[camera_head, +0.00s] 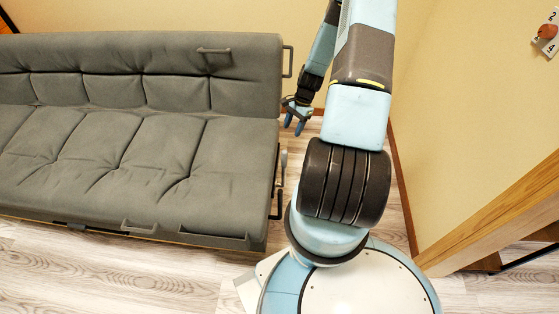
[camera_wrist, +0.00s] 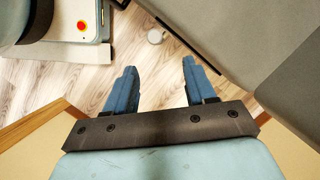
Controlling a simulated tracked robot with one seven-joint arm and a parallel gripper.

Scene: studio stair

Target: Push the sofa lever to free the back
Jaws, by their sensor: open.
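The grey sofa (camera_head: 110,165) fills the left of the head view, with its back raised behind the seat. A small pale lever (camera_head: 283,160) stands at the sofa's right end, by the seat. In the wrist view the pale round end of the lever (camera_wrist: 155,37) shows beyond my fingertips, beside the dark sofa edge. My gripper (camera_head: 294,119) is beside the sofa's right end, behind the lever and apart from it. In the wrist view my gripper's (camera_wrist: 160,68) two blue fingers are spread, with only floor between them.
Dark handle loops stick out from the sofa back's right side (camera_head: 288,62) and the seat's right side (camera_head: 277,195). A beige wall (camera_head: 460,110) stands close on the right. A wooden beam (camera_head: 500,215) is at lower right. Wood floor (camera_head: 120,275) is clear in front of the sofa.

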